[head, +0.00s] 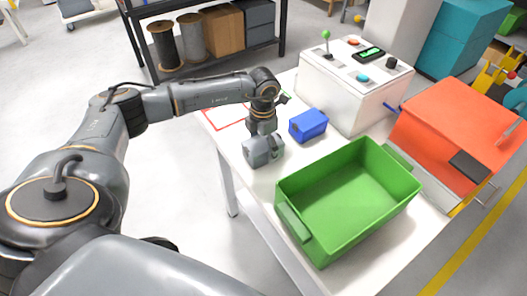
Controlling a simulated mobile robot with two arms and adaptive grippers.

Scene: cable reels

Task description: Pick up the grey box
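A small grey box (257,153) is at the left edge of the white table, left of the green crate. My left gripper (268,139) points down right at this box from above, its dark fingers at the box's top and right side. The fingers are small and blend with the box, so I cannot tell whether they are closed on it or whether the box is lifted. My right gripper is not in view.
A blue box (308,125) lies just right of the grey one. An empty green crate (288,218) stands in front. A white control box (340,95) is behind, and an orange-red machine (450,130) is on the right. A shelf (215,62) stands at the back.

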